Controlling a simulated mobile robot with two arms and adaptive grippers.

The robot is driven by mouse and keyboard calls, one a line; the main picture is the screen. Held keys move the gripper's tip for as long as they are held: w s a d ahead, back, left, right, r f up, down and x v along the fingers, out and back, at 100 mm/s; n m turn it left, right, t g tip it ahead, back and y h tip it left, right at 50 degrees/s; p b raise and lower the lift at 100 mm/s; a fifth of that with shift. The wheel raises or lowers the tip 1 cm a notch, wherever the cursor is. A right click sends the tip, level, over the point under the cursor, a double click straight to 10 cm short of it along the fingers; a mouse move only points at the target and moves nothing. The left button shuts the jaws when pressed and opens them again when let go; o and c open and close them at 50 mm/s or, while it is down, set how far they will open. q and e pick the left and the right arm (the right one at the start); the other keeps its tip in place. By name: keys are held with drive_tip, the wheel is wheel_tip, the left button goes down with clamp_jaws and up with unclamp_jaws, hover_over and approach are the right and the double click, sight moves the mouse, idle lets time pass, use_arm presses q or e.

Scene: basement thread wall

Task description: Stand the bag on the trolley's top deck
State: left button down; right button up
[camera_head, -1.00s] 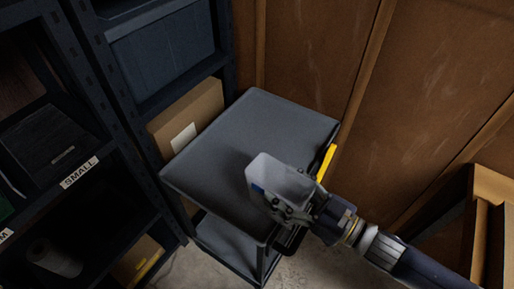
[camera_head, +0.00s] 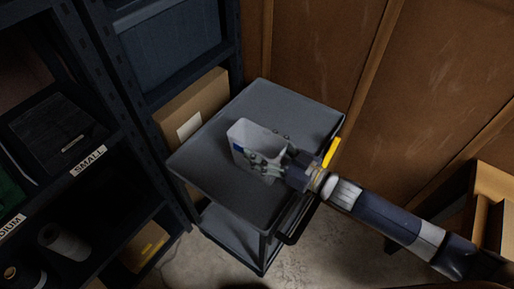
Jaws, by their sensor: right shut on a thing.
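The bag (camera_head: 246,137) is a pale grey, open-topped bag with a small blue mark on its side. It is upright, over the middle of the trolley's grey top deck (camera_head: 208,163). I cannot tell whether its bottom touches the deck. My right gripper (camera_head: 266,160) is shut on the bag's right side, its arm reaching in from the lower right. The gripper hides part of the bag and some of the deck behind it. My left gripper is not in view.
A dark shelf rack with a SMALL label (camera_head: 88,160) stands left of the trolley. A yellow piece (camera_head: 331,151) is at the deck's right edge. Wooden panels close off the back. The deck around the bag is clear.

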drive_tip(key=shift+w+a+f, duration=0.1)
drive_tip(key=shift+w+a, duration=0.5)
drive_tip(key=shift+w, duration=0.25)
drive_tip(key=shift+w+a+f, duration=0.1)
drive_tip(key=shift+f, duration=1.65)
drive_tip(key=shift+f, duration=0.2)
drive_tip(key=o, duration=0.9)
